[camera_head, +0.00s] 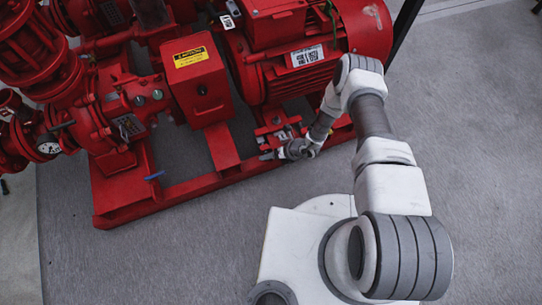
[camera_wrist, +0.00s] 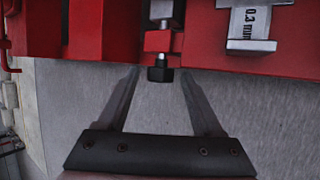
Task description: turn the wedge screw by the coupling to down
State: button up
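In the wrist view a black-ended screw (camera_wrist: 160,73) with a bright shank passes through a small red block (camera_wrist: 158,42) on the red frame. I take it to be the wedge screw. My gripper (camera_wrist: 159,74) is open, one finger on each side of the black head, with gaps visible on both sides. Nothing is gripped. In the head view my gripper (camera_head: 268,155) is low at the red base, below the motor and right of the red coupling guard (camera_head: 198,85). The screw is too small to make out there.
The red motor (camera_head: 310,55) stands above my gripper in the head view. A blue-handled valve (camera_head: 154,176) is at the base's left. Grey floor (camera_head: 150,260) in front is clear.

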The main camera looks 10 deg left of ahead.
grip_shut()
jog(key=shift+r, duration=0.15)
jog(key=h+p, duration=0.1)
jog(key=p, duration=0.2)
jog(key=shift+a+r+t+p, duration=0.1)
jog(key=shift+t+p, duration=0.2)
jog(key=shift+p, duration=0.1)
jog(key=shift+o, duration=0.6)
grip_release()
